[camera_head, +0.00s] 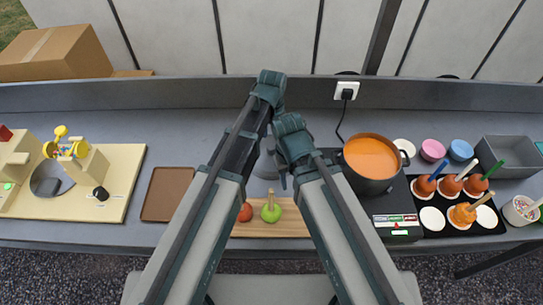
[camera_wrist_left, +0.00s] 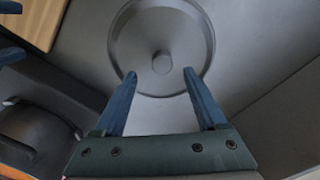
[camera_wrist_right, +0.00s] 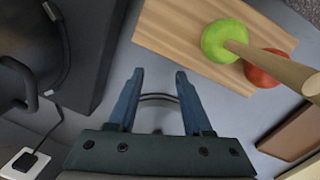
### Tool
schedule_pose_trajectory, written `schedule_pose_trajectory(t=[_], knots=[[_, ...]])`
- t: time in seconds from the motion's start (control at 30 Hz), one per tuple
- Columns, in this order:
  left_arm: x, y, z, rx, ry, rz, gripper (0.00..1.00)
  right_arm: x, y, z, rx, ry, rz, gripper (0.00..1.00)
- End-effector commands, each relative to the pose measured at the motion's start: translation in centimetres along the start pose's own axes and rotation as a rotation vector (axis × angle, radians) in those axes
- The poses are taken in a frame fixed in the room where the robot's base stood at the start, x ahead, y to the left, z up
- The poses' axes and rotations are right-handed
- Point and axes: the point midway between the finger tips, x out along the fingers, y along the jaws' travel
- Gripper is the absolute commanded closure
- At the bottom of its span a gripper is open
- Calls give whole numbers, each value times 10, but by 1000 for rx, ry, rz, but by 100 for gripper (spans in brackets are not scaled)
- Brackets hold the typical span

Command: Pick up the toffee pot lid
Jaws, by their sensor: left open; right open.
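The toffee pot lid (camera_wrist_left: 190,38) is a round grey disc with a small knob in its middle. It lies flat on the grey counter, and part of it shows between my arms in the head view (camera_head: 265,168). My left gripper (camera_wrist_left: 160,73) is open and empty, with its fingertips over the lid's near part, one on each side of the knob. My right gripper (camera_wrist_right: 158,75) is open and empty. A curved rim, probably the lid's, shows between its fingers in the right wrist view. My arm links hide much of both grippers in the head view.
The pot of orange toffee (camera_head: 371,157) stands on the dark hob to the right. A wooden board (camera_head: 296,222) with a green apple (camera_head: 270,213) and a red apple (camera_head: 245,212) lies in front. A brown tray (camera_head: 167,195) is left; coated apples (camera_head: 450,186) are far right.

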Motion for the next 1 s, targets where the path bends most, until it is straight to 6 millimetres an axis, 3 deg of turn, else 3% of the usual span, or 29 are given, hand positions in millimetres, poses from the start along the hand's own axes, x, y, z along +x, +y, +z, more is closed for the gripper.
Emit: schedule_pose_trajectory(t=[0.03,0.23,0.57,1.0], knots=[[12,-1,0,0,0,0,26,12,-1,-1,0,0,0,50],[37,-3,0,0,0,0,26,37,-4,-2,0,0,0,50],[39,-3,0,0,0,0,26,39,-4,-2,0,0,0,50],[39,-3,0,0,0,0,100,39,-4,-2,0,0,0,50]])
